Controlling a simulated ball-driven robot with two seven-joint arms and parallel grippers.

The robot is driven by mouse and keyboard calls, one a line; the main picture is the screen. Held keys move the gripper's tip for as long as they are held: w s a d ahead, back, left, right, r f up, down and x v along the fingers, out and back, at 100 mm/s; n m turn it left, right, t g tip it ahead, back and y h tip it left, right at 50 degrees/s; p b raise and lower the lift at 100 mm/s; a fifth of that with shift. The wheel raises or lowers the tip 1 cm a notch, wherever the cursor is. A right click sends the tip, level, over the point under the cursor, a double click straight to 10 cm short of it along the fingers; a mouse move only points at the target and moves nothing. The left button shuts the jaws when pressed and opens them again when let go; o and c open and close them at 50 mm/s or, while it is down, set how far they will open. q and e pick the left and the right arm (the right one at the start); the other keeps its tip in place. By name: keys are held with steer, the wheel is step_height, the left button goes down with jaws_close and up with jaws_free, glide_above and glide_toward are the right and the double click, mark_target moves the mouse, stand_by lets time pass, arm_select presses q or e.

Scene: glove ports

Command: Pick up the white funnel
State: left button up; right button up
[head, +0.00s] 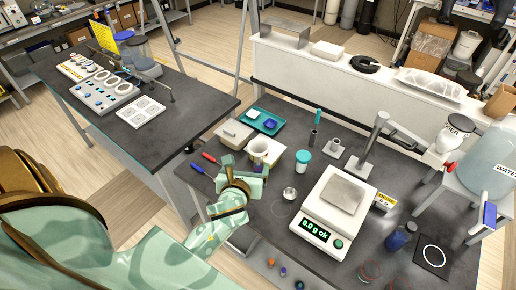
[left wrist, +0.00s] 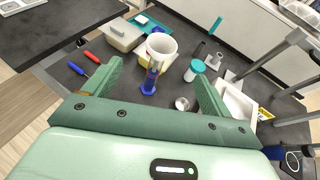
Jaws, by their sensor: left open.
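The white funnel (left wrist: 162,47) appears as a wide round white rim in the left wrist view, just beyond the fingertips. It sits above a yellow item, with a blue-based upright piece (left wrist: 149,84) in front, so its lower part is hard to make out. My right gripper is in neither view.
A grey box (head: 234,134) and a teal tray (head: 263,122) lie behind. Red and blue-handled tools (left wrist: 84,60) lie at left. A teal-lidded jar (head: 303,158), a small metal cup (head: 290,193) and a white scale (head: 335,211) stand at right.

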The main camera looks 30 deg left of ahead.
arm_select(q)
glide_toward(260, 143)
steer(key=b+x, duration=0.2)
steer(key=x, duration=0.5)
steer(key=shift+f, duration=0.1)
steer(key=shift+s, duration=0.1)
steer(key=shift+c, duration=0.5)
steer(key=c, duration=0.9)
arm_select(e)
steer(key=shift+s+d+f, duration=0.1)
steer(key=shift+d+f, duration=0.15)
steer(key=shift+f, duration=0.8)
